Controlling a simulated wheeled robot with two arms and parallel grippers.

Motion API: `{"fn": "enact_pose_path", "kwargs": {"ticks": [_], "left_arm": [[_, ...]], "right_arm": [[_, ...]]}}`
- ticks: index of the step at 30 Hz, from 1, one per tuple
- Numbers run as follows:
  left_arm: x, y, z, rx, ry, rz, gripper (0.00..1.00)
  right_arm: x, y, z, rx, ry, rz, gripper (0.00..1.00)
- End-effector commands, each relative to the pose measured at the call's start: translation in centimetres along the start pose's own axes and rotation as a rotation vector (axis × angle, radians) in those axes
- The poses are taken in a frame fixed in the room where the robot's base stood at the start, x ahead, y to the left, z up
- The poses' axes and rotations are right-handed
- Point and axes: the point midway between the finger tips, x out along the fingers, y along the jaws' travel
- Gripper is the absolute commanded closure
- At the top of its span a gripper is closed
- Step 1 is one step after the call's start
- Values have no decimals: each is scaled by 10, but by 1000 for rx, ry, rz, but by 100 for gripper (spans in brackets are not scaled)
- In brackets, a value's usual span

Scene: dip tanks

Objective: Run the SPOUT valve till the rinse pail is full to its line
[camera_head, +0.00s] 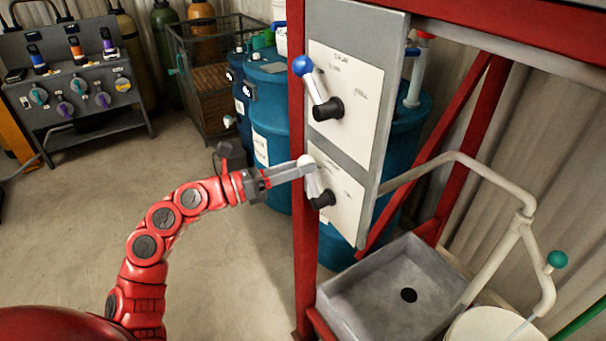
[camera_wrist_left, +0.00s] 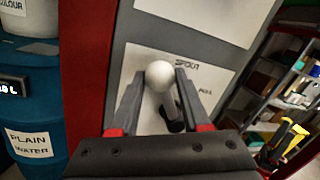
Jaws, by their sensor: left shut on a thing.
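The SPOUT valve lever (camera_head: 313,179) has a white ball knob and a black hub, on the lower white plate (camera_head: 342,200) of the grey panel. In the left wrist view its white knob (camera_wrist_left: 159,74) sits between my fingers, and the label SPOUT shows beside it. My left gripper (camera_head: 300,168) is shut on this knob; the lever tilts up and to the left from its hub. The white rinse pail (camera_head: 480,326) stands at the bottom right, cut off by the picture edge. A thin pale stream or rod shows over it; its fill line is not visible. My right gripper is not in view.
A second lever with a blue knob (camera_head: 303,65) is on the upper plate. A grey sink (camera_head: 393,297) with a dark drain stands below the panel. A pale pipe (camera_head: 480,176) with a green-knobbed tap runs to the right. A red post (camera_head: 297,230) stands beside my gripper.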

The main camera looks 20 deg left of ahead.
Motion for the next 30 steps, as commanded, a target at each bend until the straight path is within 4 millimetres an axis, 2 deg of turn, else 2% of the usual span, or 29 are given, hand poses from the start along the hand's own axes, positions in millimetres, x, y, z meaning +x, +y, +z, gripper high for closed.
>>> {"fn": "enact_pose_path", "kwargs": {"ticks": [12,28,29,30], "left_arm": [[-3,14,-6,-183,-32,1,100],[-3,16,-7,-208,-38,2,100],[-3,16,-7,-208,-38,2,48],[-3,16,-6,-208,-38,2,41]], "right_arm": [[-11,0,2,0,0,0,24],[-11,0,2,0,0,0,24],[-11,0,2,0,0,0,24],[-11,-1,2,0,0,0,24]]}}
